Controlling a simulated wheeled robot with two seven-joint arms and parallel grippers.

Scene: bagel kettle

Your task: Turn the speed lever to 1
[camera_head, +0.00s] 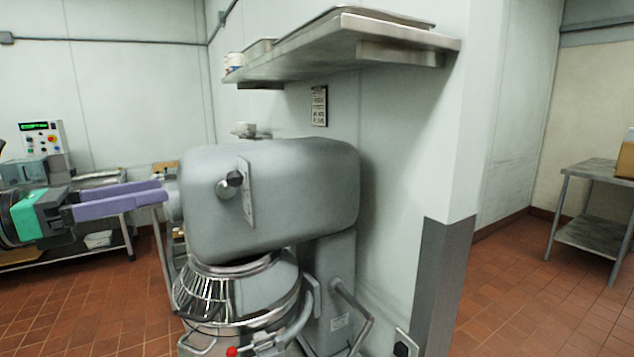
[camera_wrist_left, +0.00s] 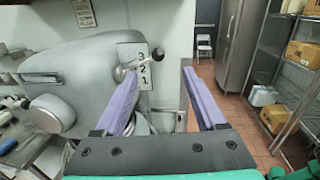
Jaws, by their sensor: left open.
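The speed lever (camera_head: 230,183) is a short metal rod with a dark round knob on the side of the big grey mixer (camera_head: 275,190). In the left wrist view the lever (camera_wrist_left: 157,54) crosses a white plate (camera_wrist_left: 141,82) marked 3, 2 and 1 from top to bottom. My left gripper (camera_head: 163,191) has purple fingers and is open and empty. In the wrist view its fingers (camera_wrist_left: 160,75) spread below and either side of the knob, without visible contact. My right gripper is not visible.
A steel shelf (camera_head: 340,48) juts from the wall above the mixer. The metal bowl (camera_head: 235,295) and its guard sit below the mixer head. A worktable (camera_head: 110,217) stands at the left, and another table (camera_head: 592,178) stands far right.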

